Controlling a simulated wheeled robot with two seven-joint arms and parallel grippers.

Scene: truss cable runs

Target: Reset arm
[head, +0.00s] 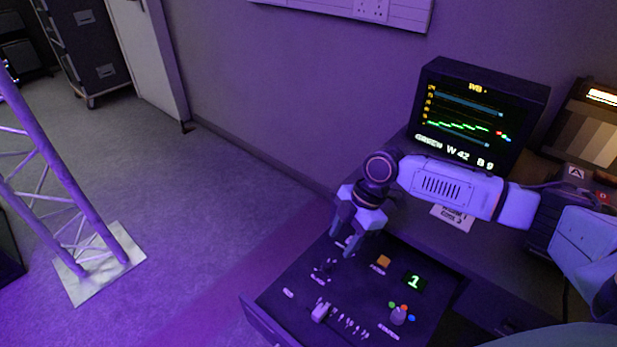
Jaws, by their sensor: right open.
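I cannot tell how far the tips are above the panel. My right arm comes in from the right edge. My left gripper is not in view.
A monitor (470,113) with green and yellow traces stands on the desk behind my arm. A paper label (453,217) lies on the desk below it. A truss tower (62,180) on a white base plate (98,265) stands at left. The floor between is clear.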

